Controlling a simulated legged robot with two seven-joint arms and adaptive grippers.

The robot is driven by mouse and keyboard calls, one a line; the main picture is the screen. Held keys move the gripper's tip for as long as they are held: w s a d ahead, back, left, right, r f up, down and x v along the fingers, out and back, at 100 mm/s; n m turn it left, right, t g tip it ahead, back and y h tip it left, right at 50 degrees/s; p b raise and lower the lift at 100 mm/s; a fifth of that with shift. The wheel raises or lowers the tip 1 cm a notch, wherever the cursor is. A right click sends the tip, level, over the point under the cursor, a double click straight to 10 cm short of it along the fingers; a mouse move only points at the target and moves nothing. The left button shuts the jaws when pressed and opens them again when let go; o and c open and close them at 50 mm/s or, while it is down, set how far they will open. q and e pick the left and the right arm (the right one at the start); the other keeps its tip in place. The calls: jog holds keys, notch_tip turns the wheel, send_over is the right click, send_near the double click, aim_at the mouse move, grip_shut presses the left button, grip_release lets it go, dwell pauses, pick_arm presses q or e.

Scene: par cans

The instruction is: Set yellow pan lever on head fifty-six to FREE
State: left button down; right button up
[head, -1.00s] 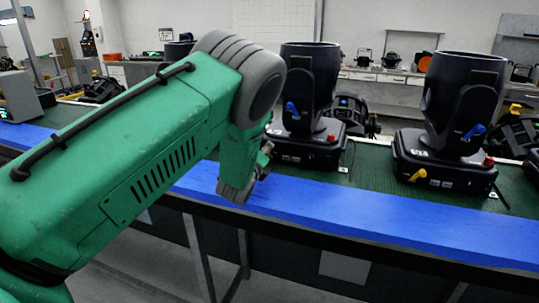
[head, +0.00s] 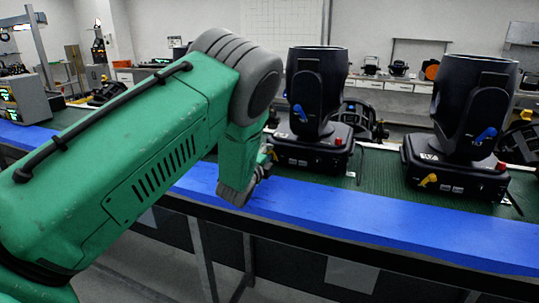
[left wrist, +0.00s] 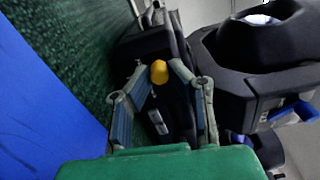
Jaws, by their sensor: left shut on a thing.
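Two black moving heads stand on the bench: the left head (head: 318,90) and the right head (head: 474,100). Each has a blue lever on its yoke. The right head's base carries a yellow lever (head: 428,180). I cannot read a number fifty-six on either. My left gripper (head: 268,155) is at the left end of the left head's base (head: 310,150). In the left wrist view, its two fingers (left wrist: 158,70) are shut on a yellow pan lever (left wrist: 159,72), which sticks out of the black base. That lever is hidden in the head view. My right gripper is not in view.
The bench has a green ribbed top (head: 380,180) and a blue front edge (head: 360,215). A red knob (head: 339,141) sits on the left head's base. More fixtures stand behind. The blue strip before the heads is clear.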

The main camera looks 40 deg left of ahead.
pick_arm(q)
jog(key=shift+f, duration=0.1)
jog(key=c, duration=1.5)
grip_release()
jog(key=shift+a, duration=0.1)
jog(key=shift+a, duration=0.1)
jog(key=v, duration=1.2)
jog(key=shift+f, duration=0.1)
